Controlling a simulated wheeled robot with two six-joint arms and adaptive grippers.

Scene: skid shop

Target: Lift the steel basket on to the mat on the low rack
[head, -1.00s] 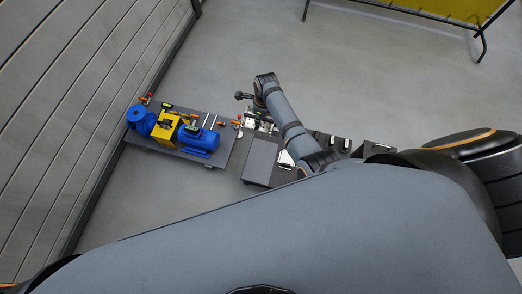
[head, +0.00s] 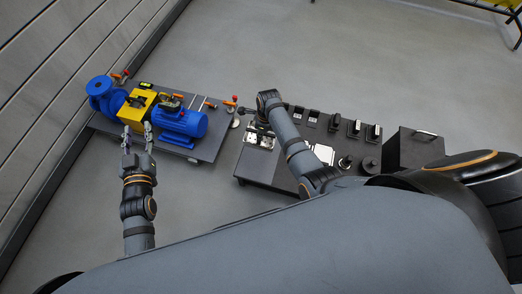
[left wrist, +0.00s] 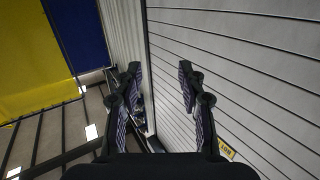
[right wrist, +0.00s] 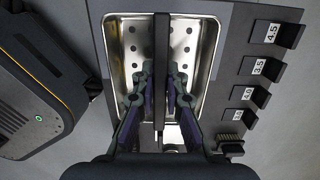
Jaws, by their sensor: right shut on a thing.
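The steel basket (right wrist: 118,60) shows in the right wrist view as a shiny open tray with round holes and a dark handle bar across its middle. My right gripper (right wrist: 161,80) is shut on that handle.
A low dark platform (head: 218,150) carries the blue motor (head: 182,123) and yellow guard (head: 137,108). Open floor lies behind.

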